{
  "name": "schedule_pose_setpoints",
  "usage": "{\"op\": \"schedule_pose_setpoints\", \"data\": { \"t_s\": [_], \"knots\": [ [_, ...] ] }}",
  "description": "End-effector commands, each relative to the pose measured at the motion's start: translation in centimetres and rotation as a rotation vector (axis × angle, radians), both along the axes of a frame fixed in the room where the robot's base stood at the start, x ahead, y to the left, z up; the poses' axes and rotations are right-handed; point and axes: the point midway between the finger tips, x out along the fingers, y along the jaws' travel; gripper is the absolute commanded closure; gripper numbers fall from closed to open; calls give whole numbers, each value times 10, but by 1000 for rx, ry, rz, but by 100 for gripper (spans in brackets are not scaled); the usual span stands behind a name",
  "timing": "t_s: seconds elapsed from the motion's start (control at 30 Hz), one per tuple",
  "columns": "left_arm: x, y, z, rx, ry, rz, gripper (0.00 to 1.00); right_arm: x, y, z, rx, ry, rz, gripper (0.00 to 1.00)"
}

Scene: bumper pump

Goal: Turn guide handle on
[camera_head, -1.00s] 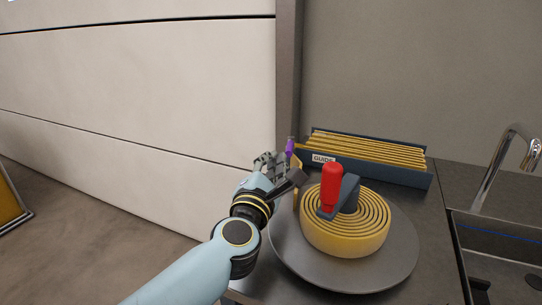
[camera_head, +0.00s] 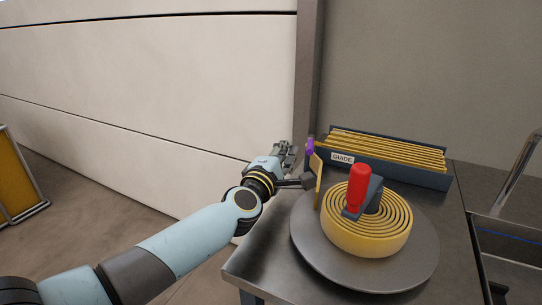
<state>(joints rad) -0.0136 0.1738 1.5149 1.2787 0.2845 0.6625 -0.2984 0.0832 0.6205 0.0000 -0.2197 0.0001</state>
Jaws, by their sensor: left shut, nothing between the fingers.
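The guide (camera_head: 400,160) is a dark tray of yellow strips with a label reading GUIDE, at the back of the table. A purple handle (camera_head: 310,148) stands at its left end. My left gripper (camera_head: 288,150) is shut and empty, just left of the purple handle, with a small gap showing between them in the picture. A yellow coil (camera_head: 368,240) sits on a round grey plate (camera_head: 305,252), with a red upright handle (camera_head: 360,188) on a dark crank above it. My right gripper is not in view.
The dark table (camera_head: 250,272) has a clear front left corner. A sink with a metal tap (camera_head: 515,165) lies at the right. A pale panelled wall (camera_head: 150,90) stands behind my left arm. A yellow framed panel (camera_head: 12,185) is at the far left.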

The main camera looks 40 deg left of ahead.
Motion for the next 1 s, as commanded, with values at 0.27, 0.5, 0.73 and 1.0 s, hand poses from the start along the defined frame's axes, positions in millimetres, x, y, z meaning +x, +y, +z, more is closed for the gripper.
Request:
{"op": "schedule_pose_setpoints", "data": {
  "t_s": [0.27, 0.5, 0.73, 1.0],
  "knots": [
    [7, -13, 3, 1, 0, 0, 100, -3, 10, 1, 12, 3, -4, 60],
    [6, -13, 3, 1, 0, 0, 100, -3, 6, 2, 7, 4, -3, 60],
    [8, -26, 7, -7, -1, 141, 100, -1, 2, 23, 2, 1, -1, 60],
    [11, -43, 3, 0, 0, 269, 100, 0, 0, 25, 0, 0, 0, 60]
  ]
}}
